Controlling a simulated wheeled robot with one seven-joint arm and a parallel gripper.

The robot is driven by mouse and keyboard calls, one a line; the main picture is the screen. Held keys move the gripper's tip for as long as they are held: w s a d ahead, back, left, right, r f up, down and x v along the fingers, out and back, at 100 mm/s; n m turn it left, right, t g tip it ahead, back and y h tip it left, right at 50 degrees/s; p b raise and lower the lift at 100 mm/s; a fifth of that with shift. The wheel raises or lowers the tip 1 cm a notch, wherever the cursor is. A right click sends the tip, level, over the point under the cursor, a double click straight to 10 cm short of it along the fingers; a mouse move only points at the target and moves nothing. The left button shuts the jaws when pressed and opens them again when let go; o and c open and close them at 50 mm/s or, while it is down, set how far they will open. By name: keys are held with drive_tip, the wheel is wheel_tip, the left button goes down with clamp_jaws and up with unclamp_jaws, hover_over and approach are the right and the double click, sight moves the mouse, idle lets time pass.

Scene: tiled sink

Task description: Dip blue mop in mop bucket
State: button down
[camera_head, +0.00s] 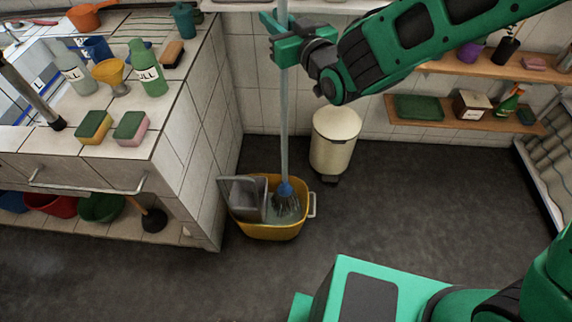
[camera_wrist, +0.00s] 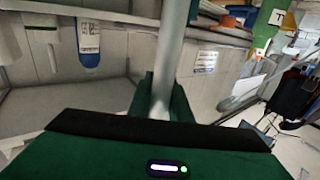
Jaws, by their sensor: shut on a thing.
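The blue mop (camera_head: 285,188) has a long light-grey handle and a blue head collar with dark strands. It stands nearly upright, with its head inside the yellow mop bucket (camera_head: 288,230), at the strands' level with the water or bucket interior. The bucket stands on the dark floor and has a grey wringer (camera_head: 243,197) on its left side. My gripper (camera_head: 284,45) is shut around the upper handle, high above the bucket. In the wrist view the handle (camera_wrist: 168,60) rises between the fingers (camera_wrist: 163,97). The lower strand tips are hard to make out.
A cream bin (camera_head: 334,140) stands behind and right of the bucket. The tiled counter (camera_head: 190,130) with sponges and bottles is close on the left. Wall shelves (camera_head: 465,118) hold small items at the right. The floor in front and right of the bucket is clear.

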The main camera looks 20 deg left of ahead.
wheel_tip(320, 180, up, 12)
idle(1.3)
idle(1.2)
